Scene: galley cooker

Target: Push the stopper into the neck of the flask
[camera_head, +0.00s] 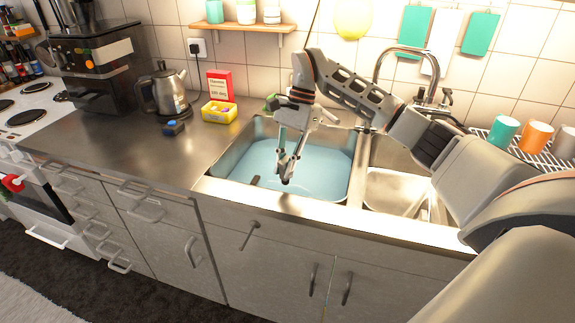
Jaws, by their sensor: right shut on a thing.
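My right gripper (287,172) points down over the left basin of the sink, which has a pale blue inside. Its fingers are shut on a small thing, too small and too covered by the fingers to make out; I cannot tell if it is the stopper. I cannot pick out a flask for certain in this view. My left gripper is not in view.
The left basin (325,180) and the right basin (395,190) sit side by side, with a tap (400,50) behind. A kettle (168,92), a yellow tub (219,112) and a red box (220,84) stand on the counter. Cups (503,131) stand on a rack at right.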

